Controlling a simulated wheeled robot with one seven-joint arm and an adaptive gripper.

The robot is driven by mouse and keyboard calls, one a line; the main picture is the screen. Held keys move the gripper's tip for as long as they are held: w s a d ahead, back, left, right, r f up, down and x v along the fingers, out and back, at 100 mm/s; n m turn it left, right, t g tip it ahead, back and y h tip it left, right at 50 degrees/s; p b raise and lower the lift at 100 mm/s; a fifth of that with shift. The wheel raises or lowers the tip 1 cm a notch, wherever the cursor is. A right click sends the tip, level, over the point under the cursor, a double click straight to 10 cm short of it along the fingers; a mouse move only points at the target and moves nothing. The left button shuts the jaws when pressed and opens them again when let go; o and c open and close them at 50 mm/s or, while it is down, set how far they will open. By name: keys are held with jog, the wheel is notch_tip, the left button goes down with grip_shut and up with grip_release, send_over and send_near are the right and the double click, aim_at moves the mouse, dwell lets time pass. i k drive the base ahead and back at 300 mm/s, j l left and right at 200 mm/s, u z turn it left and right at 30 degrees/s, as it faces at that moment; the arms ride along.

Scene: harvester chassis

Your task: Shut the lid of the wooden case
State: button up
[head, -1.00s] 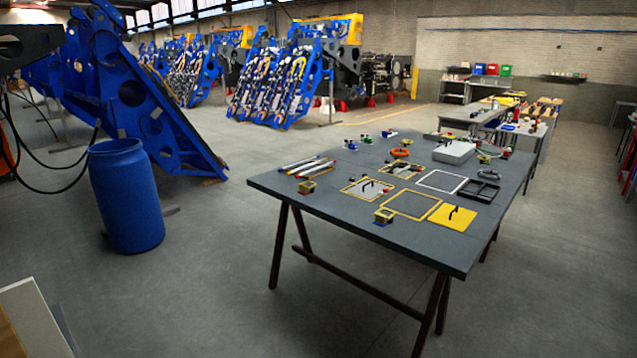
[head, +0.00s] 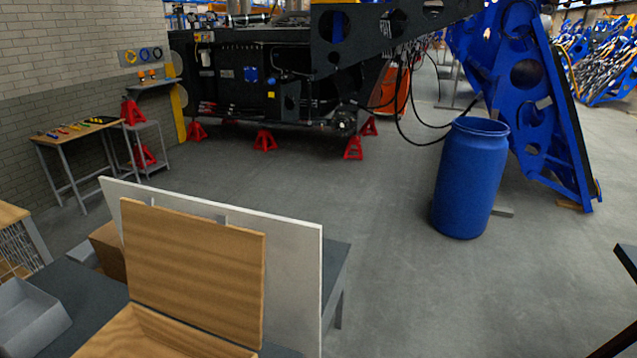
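The wooden case (head: 150,338) sits on a dark table at the lower left of the head view, cut off by the bottom edge. Its wooden lid (head: 192,270) stands open and roughly upright at the case's far side. A white panel (head: 295,285) stands upright just behind the lid.
A grey bin (head: 30,318) and a brown box (head: 107,248) are left of the lid on the dark table (head: 75,290). A blue barrel (head: 470,180) stands on the floor to the right. Open floor (head: 395,270) lies between table and barrel.

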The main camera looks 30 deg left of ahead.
aim_at(204, 273)
jog(key=i+u, duration=0.35)
jog(key=i, duration=0.15)
jog(key=i+l+u, duration=0.15)
jog(key=i+u, duration=0.2)
jog(key=i, duration=0.15)
jog(key=i+l+u, duration=0.35)
jog(key=i, duration=0.15)
jog(key=i+l+u, duration=0.5)
jog(key=u, duration=0.3)
jog(key=i+l+u, duration=0.2)
jog(key=u, duration=0.25)
jog(key=i+l+u, duration=0.2)
jog(key=u, duration=0.3)
jog(key=l+u, duration=0.45)
jog(key=i+l+u, duration=0.1)
jog(key=l+u, duration=0.2)
jog(key=u, duration=0.15)
jog(key=i+l+u, duration=0.1)
jog(key=l+u, duration=0.95)
